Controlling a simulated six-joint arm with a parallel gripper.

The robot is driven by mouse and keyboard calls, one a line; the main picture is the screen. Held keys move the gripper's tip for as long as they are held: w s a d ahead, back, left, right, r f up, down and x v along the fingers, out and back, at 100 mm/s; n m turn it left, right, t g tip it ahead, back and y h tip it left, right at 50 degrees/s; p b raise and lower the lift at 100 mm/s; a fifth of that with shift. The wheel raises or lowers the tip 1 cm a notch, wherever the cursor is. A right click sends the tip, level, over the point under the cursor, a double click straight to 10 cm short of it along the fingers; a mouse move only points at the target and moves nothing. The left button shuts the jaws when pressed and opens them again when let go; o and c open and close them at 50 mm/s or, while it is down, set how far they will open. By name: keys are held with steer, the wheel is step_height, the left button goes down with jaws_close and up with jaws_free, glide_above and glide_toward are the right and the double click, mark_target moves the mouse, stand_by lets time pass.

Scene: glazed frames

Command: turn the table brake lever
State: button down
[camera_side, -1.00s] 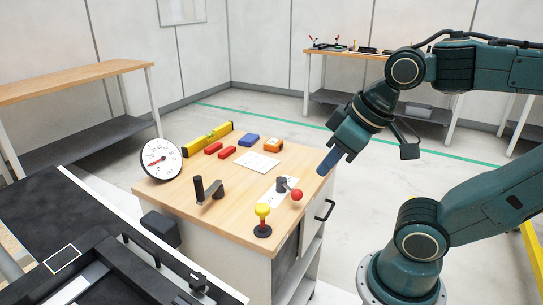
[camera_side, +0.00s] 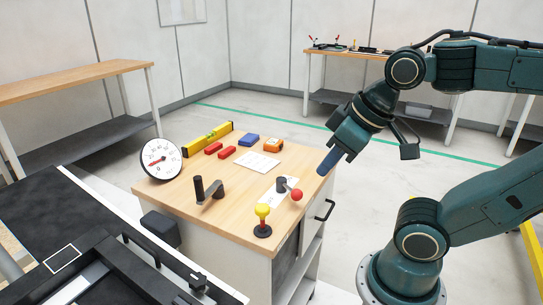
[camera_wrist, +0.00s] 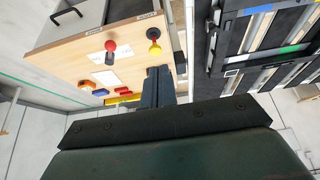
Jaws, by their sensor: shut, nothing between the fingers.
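A short lever with a red ball knob (camera_side: 296,194) and a dark hub stands on a white plate on the wooden cabinet top (camera_side: 235,235). The red ball (camera_wrist: 110,46) also shows in the wrist view. Nearby are a yellow knob (camera_side: 262,210) on a black base and a black-handled crank lever (camera_side: 199,189). No readable label shows which one is the table brake lever. My gripper (camera_side: 328,165) is shut and empty, above and beyond the cabinet's right edge, apart from all the levers. In the wrist view its fingers (camera_wrist: 158,86) are together and hide part of the cabinet top.
A round dial (camera_side: 161,158) stands at the cabinet's left edge. A yellow level (camera_side: 208,139), red blocks, a blue block (camera_side: 249,140), an orange item (camera_side: 273,145) and a white sheet (camera_side: 257,162) lie toward the back. A dark machine bed (camera_side: 100,250) is at front left.

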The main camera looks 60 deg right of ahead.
steer(key=w+d+n+g+h, duration=0.25)
steer(key=w+d+g, duration=0.2)
steer(key=w, duration=0.65)
steer(key=w+d+f+n+g, duration=0.4)
steer(key=w+f, duration=0.4)
steer(key=w, duration=0.2)
steer(key=shift+d+f, duration=0.35)
steer(key=shift+d, duration=0.1)
steer(key=shift+f+y, duration=0.1)
steer(key=shift+y, duration=0.15)
